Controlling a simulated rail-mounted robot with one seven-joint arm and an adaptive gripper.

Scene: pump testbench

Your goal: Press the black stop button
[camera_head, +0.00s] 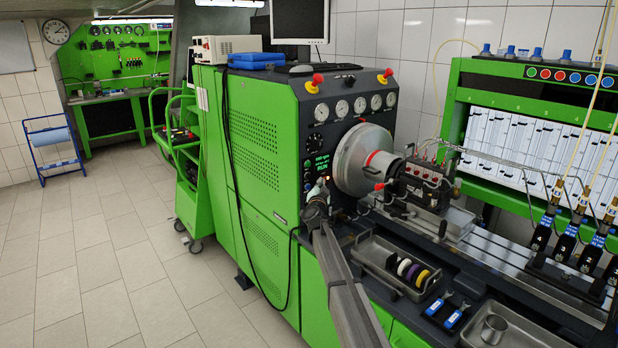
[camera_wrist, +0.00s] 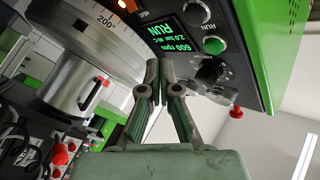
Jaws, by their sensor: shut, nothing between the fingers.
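My gripper (camera_wrist: 159,68) is shut and empty, its fingertips pointing at the control panel just below the lit display (camera_wrist: 176,32) in the wrist view. A dark round button (camera_wrist: 196,13) sits at the top of that view, beside a label reading RUN; I cannot read a stop label on it. A green button (camera_wrist: 213,46) and a black knob (camera_wrist: 211,72) lie to the right of the fingertips. I cannot tell whether the fingertips touch the panel. In the head view, my gripper (camera_head: 318,188) is in front of the panel and hides part of it below the display (camera_head: 317,164).
The large silver graduated disc (camera_head: 358,160) is right of the panel. Red knobs (camera_head: 385,76) and gauges (camera_head: 341,108) are above. A tray with coloured rings (camera_head: 391,283) stands on the bench. Tiled floor (camera_head: 110,260) is clear at left.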

